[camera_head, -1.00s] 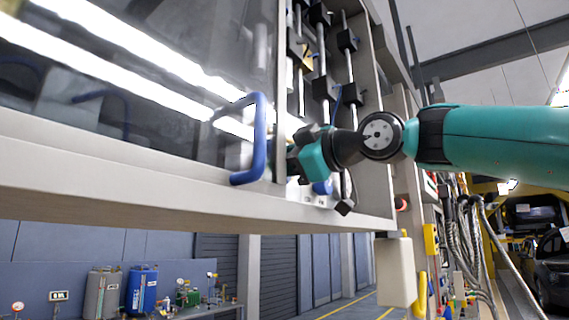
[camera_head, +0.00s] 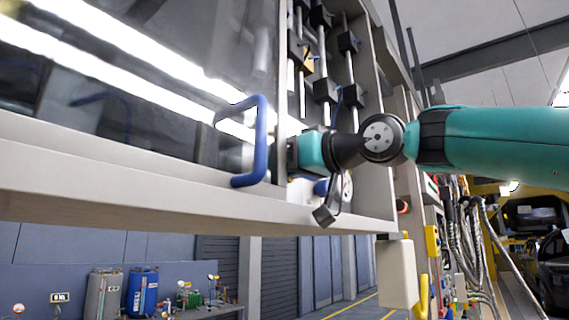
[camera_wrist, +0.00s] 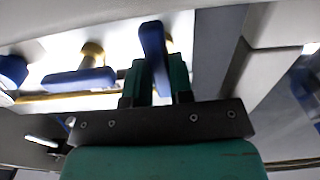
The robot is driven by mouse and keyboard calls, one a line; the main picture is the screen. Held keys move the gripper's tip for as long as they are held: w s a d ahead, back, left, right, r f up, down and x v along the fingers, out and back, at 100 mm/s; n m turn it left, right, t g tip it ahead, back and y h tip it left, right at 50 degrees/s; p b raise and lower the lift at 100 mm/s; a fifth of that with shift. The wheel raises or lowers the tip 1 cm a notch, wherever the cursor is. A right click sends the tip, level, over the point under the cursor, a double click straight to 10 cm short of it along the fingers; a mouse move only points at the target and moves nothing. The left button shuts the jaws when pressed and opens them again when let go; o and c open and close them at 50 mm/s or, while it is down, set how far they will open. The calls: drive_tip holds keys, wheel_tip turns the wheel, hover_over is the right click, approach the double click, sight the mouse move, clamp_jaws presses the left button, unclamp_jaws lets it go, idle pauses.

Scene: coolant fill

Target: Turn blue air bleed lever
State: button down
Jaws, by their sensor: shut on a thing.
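In the wrist view, my gripper (camera_wrist: 157,72) has its two green fingers on either side of a blue lever (camera_wrist: 152,42) and is shut on it. The lever points along the fingers, tilted slightly. A second blue lever (camera_wrist: 80,80) on a brass stem lies crosswise to the left, apart from the fingers. In the head view, my teal wrist (camera_head: 311,152) reaches into the open cabinet. My fingertips and the held lever are hidden there. I cannot tell from the pictures which lever is the air bleed.
A blue D-shaped handle (camera_head: 262,140) on the glass door stands just left of my wrist. The cabinet's lower ledge (camera_head: 200,195) runs below, with its side wall (camera_head: 375,180) to the right. Black fittings on rods (camera_head: 325,90) are above. Another blue part (camera_wrist: 12,70) is at far left.

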drive_tip(key=shift+f+m, duration=0.1)
drive_tip(key=shift+m, duration=0.2)
drive_tip(key=c, duration=1)
unclamp_jaws()
drive_tip(key=b+v, duration=0.6)
drive_tip(key=v, duration=1.1)
drive_tip(key=shift+s, duration=0.2)
drive_tip(key=shift+d, duration=0.1)
